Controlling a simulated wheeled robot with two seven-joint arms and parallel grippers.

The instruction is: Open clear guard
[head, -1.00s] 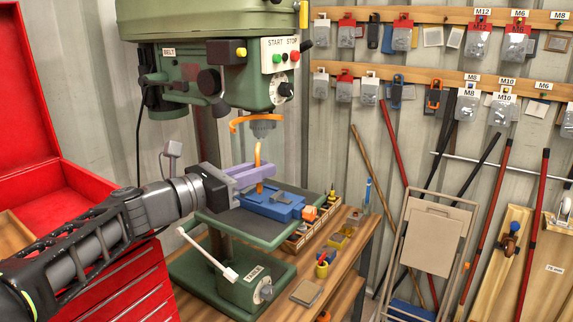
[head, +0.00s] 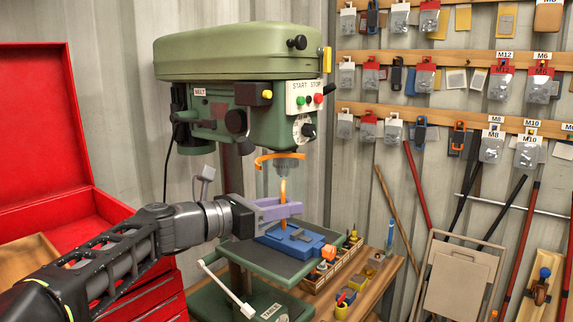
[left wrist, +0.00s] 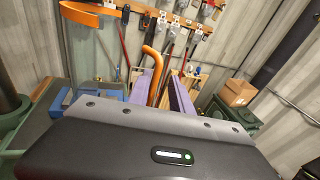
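The clear guard hangs around the chuck of the green drill press, with an orange rim (head: 280,158) and see-through sides that are hard to make out. Its rim also shows at the top left of the left wrist view (left wrist: 92,16). An orange curved handle (head: 283,188) stands below it. My left gripper (head: 285,209) has purple fingers, level above the blue vise (head: 290,240), at the handle. In the left wrist view the handle (left wrist: 153,66) stands between the two fingers, which look apart with a gap beside it. Contact cannot be told. My right gripper is not in view.
The drill press head (head: 240,90) stands close above my left gripper. The press table (head: 265,262) lies beneath it. A red tool chest (head: 45,150) is at the left. A wooden bench (head: 375,275) with small parts stands right of the press. A folded chair (head: 460,275) leans farther right.

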